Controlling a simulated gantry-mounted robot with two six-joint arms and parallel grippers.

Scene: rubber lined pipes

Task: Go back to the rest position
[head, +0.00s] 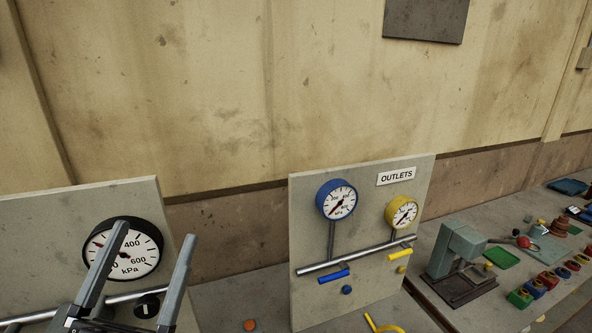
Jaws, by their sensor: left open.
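My left gripper (146,269) is at the lower left. Its two grey fingers point up and stand well apart, with nothing seen between them but the panel behind. One finger crosses in front of a large black-rimmed gauge (143,248) marked in kPa, on the left grey panel. Whether the finger touches the gauge or panel I cannot tell. A black knob (147,306) on that panel shows between the fingers. My right gripper is not in view.
The outlets panel (308,228) stands in the middle with a blue gauge (337,200), a yellow gauge (401,213), a pipe, a blue handle (334,275) and a yellow handle (400,255). A green press-like device (459,253) and several small coloured parts sit on the bench at right.

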